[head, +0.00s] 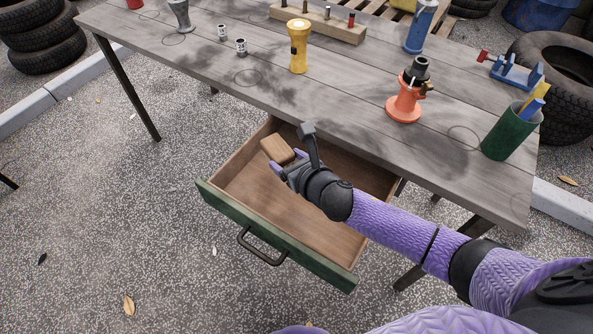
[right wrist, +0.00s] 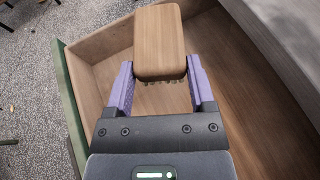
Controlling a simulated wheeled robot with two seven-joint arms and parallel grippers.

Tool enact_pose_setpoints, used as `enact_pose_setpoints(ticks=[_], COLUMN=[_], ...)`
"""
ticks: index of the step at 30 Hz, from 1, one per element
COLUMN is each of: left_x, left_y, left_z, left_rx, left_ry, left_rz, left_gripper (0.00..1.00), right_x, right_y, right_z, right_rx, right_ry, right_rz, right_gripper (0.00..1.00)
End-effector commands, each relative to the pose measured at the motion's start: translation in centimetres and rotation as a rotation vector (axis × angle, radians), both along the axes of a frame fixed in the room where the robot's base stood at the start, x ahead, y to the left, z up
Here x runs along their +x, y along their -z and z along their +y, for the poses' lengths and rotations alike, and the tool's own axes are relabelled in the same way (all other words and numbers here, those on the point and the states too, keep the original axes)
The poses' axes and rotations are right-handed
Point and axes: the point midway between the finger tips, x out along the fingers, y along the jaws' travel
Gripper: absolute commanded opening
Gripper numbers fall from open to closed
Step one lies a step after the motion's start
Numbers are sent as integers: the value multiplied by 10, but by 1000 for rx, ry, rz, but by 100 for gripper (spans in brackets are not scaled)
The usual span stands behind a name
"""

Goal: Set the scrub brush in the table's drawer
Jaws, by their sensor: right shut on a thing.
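The scrub brush (head: 278,149) is a wooden block, with a few bristles showing along its underside in the right wrist view (right wrist: 160,42). My right gripper (head: 284,163) is shut on it, with a purple finger on each side, also seen in the right wrist view (right wrist: 160,85). The table's drawer (head: 270,238) is pulled open, with a green front, a dark handle and a bare wooden floor (right wrist: 235,90). The brush is over the back left part of the drawer; whether it touches the floor I cannot tell. My left gripper is not in view.
The grey wooden table (head: 330,105) overhangs the drawer's back. On it stand a yellow flashlight (head: 298,48), an orange bottle jack (head: 405,97), a green cup (head: 510,133) and a blue can (head: 420,28). The visible drawer floor is empty.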

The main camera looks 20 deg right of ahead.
Motion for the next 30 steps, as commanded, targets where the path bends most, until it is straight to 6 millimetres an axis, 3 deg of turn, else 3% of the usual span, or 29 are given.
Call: enact_pose_setpoints(ticks=[1,4,8,13,23,24,28,30], left_x=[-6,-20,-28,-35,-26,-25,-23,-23], left_y=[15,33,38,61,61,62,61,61], left_z=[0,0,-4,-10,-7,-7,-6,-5], left_rx=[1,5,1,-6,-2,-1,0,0], left_ry=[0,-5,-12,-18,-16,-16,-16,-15], left_rz=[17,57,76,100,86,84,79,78], left_gripper=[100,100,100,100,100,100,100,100], right_x=[-1,-2,-1,-1,-1,-1,-1,-1], right_y=[22,50,57,90,90,91,89,89], right_z=[1,1,1,1,1,1,1,0], right_rx=[2,3,1,2,2,1,1,1], right_ry=[2,1,0,1,0,0,-1,-1], right_rz=[9,10,4,8,3,3,2,2], right_gripper=[10,10,10,10,10,72,99,100])
